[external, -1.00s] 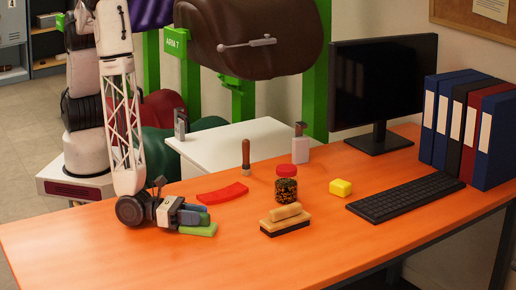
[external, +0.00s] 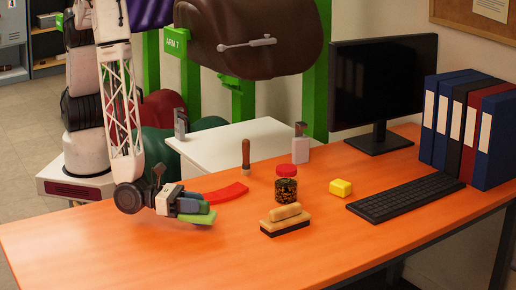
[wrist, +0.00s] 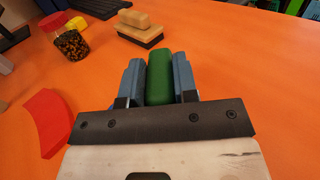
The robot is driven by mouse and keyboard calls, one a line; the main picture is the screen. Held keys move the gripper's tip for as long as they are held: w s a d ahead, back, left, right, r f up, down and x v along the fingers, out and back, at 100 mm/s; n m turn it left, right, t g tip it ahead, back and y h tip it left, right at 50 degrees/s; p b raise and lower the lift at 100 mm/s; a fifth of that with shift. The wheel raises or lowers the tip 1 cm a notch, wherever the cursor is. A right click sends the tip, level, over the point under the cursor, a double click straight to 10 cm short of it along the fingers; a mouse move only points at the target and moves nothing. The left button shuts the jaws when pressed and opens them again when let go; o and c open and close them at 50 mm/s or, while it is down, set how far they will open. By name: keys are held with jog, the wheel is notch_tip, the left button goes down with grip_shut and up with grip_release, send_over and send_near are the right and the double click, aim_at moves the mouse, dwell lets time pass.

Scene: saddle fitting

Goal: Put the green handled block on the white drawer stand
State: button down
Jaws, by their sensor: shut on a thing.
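My gripper (external: 204,207) is low over the left part of the orange desk, shut on the green handled block (external: 199,217). In the wrist view the green block (wrist: 159,77) sits between the two blue-grey fingers. In the external view the block is slightly tilted and appears just above the desk; the fingers hide part of it. The white drawer stand (external: 219,149) stands behind the desk, beyond my gripper, with a flat white top. A small metal-and-dark item (external: 181,124) and a grey-white bottle-like item (external: 300,144) stand on or by its top.
A red curved piece (external: 226,193) lies just beyond my gripper. A wooden-handled tool (external: 246,157), a red-lidded jar (external: 286,185), a wooden brush (external: 285,220) and a yellow block (external: 341,188) stand to the right. The desk's front left is clear.

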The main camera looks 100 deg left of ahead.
jog(key=shift+r, duration=3.15)
jog(key=shift+w+a, duration=0.15)
jog(key=shift+w, duration=0.25)
jog(key=w+a+r+n+y, duration=0.1)
jog(key=w+a+y, duration=0.1)
jog(key=w+a, duration=1)
jog(key=w+a+r+n+y, duration=0.1)
jog(key=w+a+n+y, duration=0.1)
jog(key=w+a, duration=1)
jog(key=shift+g+y, duration=0.4)
jog(key=shift+y, duration=0.2)
jog(key=w+a+f, duration=0.2)
jog(key=w+a, duration=0.1)
jog(key=a, duration=0.3)
jog(key=w+a+f, duration=0.3)
jog(key=a, duration=0.4)
jog(key=w+a+f, duration=0.2)
jog(key=a, duration=0.4)
jog(key=shift+w+a+f, duration=0.15)
jog(key=shift+w+f, duration=0.05)
jog(key=shift+w, duration=0.2)
jog(key=shift+a+f, duration=0.3)
jog(key=shift+a, duration=0.15)
